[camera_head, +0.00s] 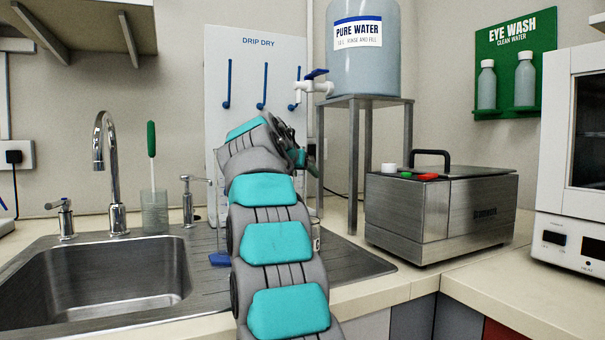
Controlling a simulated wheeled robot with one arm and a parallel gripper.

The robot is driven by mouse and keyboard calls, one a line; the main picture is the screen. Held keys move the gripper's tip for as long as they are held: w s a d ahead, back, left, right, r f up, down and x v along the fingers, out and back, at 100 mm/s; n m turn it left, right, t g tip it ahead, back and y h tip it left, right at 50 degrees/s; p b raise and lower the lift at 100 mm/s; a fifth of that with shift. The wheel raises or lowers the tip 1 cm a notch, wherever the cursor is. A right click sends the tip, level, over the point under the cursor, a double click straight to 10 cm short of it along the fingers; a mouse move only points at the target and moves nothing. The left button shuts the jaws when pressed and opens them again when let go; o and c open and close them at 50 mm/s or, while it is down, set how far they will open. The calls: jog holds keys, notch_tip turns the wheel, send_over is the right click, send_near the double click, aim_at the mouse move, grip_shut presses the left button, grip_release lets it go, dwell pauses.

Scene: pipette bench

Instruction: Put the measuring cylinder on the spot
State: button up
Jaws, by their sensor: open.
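A blue foot (220,259) shows on the ridged drainboard, just left of my arm. It looks like the base of the measuring cylinder; a faint clear upright edge rises above it, and the rest is hidden behind my arm. My gripper (301,153) is at the far end of the arm, above the drainboard and below the water tap. Its jaws are open, seen partly from behind, and I see nothing between them. I cannot make out the spot; my arm covers much of the drainboard.
A sink (95,275) with a faucet (113,180) lies left. A glass with a green brush (152,140) stands behind it. A drip-dry board (240,75) is at the back. A water tank (363,65) stands on a metal stand (354,160). A steel bath (440,215) sits right.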

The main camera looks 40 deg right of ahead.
jog(key=shift+r, duration=0.1)
jog(key=b+v, duration=0.1)
jog(key=v, duration=1.1)
jog(key=shift+r, duration=0.2)
